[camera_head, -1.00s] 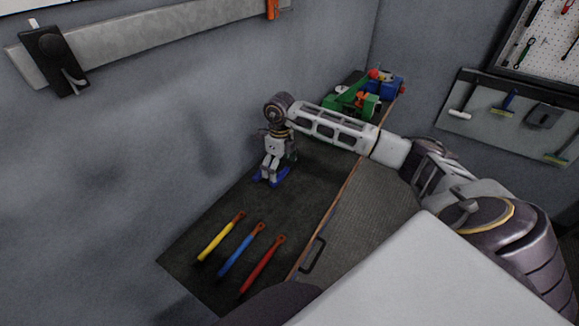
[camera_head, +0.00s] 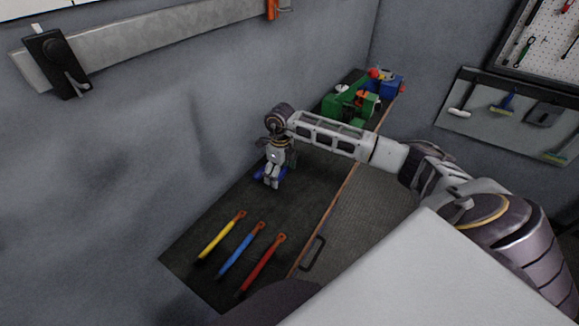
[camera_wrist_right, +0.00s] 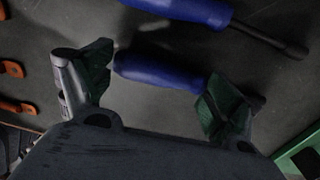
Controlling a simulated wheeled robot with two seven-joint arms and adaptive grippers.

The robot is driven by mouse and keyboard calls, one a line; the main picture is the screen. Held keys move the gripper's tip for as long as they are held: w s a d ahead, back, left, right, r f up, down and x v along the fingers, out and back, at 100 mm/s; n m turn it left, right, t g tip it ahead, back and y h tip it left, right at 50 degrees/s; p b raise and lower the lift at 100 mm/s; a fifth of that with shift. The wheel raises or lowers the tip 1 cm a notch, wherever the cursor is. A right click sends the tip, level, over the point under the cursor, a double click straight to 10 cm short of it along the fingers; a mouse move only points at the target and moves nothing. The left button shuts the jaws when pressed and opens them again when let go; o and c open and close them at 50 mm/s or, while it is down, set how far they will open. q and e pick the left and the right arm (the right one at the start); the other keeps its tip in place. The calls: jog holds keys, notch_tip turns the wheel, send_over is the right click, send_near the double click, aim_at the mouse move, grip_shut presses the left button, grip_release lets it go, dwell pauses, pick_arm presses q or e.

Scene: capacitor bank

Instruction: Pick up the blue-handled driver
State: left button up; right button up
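Two blue-handled drivers lie on the dark bench top below my right wrist. One handle (camera_wrist_right: 160,70) lies lengthwise between the fingers, and its shaft end is partly hidden behind the right-hand finger. The other (camera_wrist_right: 185,8) lies farther up in the wrist view, its dark shaft pointing right. In the head view the blue handles (camera_head: 262,172) show only in part, behind my right gripper (camera_head: 271,182). My right gripper is open, its fingers (camera_wrist_right: 155,92) wide apart; I cannot tell whether they touch the handle. My left gripper is in neither view.
Yellow (camera_head: 219,237), blue (camera_head: 241,251) and red (camera_head: 261,265) tools with orange ends lie nearer on the bench (camera_head: 190,262). Green (camera_head: 345,104) and blue (camera_head: 388,84) items stand at the far end. A grey wall (camera_head: 130,150) runs along the left.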

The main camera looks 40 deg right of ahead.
jog(key=c, duration=0.4)
jog(key=shift+c, duration=0.2)
notch_tip(320, 180, up, 10)
jog(key=b, duration=0.1)
jog(key=shift+b, duration=0.4)
dwell(0.4)
